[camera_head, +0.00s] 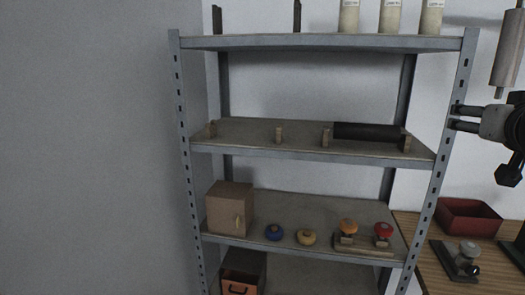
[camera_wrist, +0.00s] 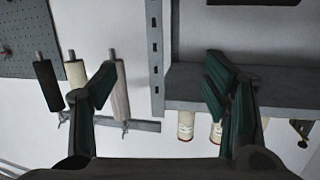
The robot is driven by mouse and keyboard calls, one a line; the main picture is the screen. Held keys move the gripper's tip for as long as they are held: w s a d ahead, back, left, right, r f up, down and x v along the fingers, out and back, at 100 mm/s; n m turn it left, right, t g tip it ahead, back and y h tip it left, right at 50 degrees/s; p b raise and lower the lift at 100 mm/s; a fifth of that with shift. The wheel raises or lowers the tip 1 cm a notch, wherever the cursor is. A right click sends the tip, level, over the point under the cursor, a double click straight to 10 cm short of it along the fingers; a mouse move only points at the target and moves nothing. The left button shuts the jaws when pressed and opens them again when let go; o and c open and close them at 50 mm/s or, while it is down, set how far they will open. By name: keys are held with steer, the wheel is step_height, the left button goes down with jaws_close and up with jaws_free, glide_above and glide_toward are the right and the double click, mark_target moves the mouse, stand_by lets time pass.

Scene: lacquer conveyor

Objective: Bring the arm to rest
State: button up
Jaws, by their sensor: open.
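My gripper (camera_head: 455,116) is at the right of the head view, beside the shelf rack's right upright. In the wrist view my gripper (camera_wrist: 158,82) shows its two dark green fingers spread wide apart with nothing between them. The fingertips point toward the rack upright and the pale wall. Whether a fingertip touches the upright cannot be told. Part of my arm is cut off by the right edge of the head view.
The grey shelf rack (camera_head: 320,43) holds pale bottles (camera_head: 390,17), a dark roller (camera_head: 368,132), a cardboard box (camera_head: 230,208) and coloured round knobs. A roller (camera_head: 508,50) hangs above my gripper. A red tray (camera_head: 467,218) stands on the wooden bench (camera_head: 432,276).

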steer(key=s+a+f+n+g+y, duration=0.2)
steer(key=s+a+f+g+y, duration=0.1)
steer(key=s+a+f, duration=0.5)
steer(key=s+a+f+n+g+y, duration=0.3)
steer(key=s+a+f+g, duration=0.3)
steer(key=a, duration=0.8)
steer(key=s+f, duration=0.2)
steer(key=s, duration=0.1)
steer(key=shift+s+y, duration=0.4)
steer(key=shift+d, duration=0.1)
